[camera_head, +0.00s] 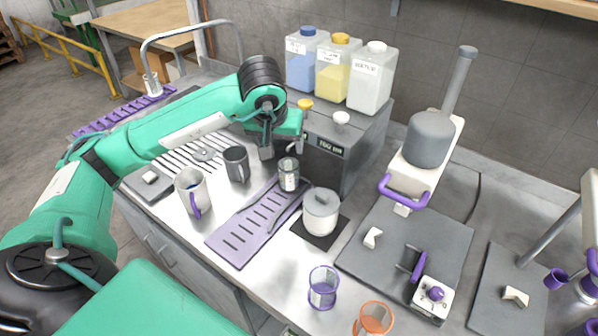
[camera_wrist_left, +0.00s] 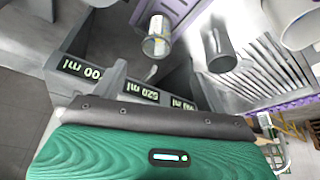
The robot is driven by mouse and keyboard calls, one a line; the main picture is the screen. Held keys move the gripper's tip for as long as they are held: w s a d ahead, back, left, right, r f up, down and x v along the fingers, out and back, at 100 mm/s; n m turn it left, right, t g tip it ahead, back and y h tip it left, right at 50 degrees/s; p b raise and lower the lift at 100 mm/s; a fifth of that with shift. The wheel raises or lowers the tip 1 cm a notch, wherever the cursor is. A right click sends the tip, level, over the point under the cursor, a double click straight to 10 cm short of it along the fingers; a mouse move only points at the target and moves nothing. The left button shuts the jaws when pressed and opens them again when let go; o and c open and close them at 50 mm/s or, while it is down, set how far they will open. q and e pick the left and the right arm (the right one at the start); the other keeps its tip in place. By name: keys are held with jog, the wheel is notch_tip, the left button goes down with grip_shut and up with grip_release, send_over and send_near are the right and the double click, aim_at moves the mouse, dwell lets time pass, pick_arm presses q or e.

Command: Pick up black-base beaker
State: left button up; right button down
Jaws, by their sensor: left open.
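A small clear beaker with dark grey bands (camera_head: 288,176) stands upright at the far end of the purple slotted drain tray; I take it for the black-base beaker, though its base colour is hard to tell. It also shows in the left wrist view as a clear beaker (camera_wrist_left: 157,38). My left gripper (camera_head: 283,148) is open, just above and behind this beaker in front of the dispenser, apart from it as far as I can tell. Its fingers are partly hidden. My right gripper is not in view.
A dark grey mug (camera_head: 236,164) and a steel mug with purple handle (camera_head: 192,190) stand left of the purple tray (camera_head: 232,243). The dispenser (camera_head: 362,140) carries several bottles. Purple-rimmed (camera_head: 323,288) and orange-rimmed (camera_head: 374,319) beakers stand in front.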

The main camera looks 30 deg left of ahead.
pick_arm(q)
jog(key=p, duration=0.2)
send_near(288, 165)
jog(key=s+f, duration=0.2)
jog(key=w+f, duration=0.1)
jog(key=f+p, duration=0.1)
jog(key=w+f+p, duration=0.1)
jog(key=shift+w+d+f, duration=0.3)
jog(key=shift+f, duration=0.05)
jog(key=shift+w+a+f, duration=0.1)
jog(key=shift+w+f, duration=0.05)
jog(key=shift+f, duration=0.3)
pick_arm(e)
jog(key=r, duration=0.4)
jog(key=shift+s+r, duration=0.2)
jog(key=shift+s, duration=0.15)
pick_arm(q)
jog(key=c, duration=1.5)
jog(key=shift+o, duration=0.2)
jog(key=shift+r, duration=0.15)
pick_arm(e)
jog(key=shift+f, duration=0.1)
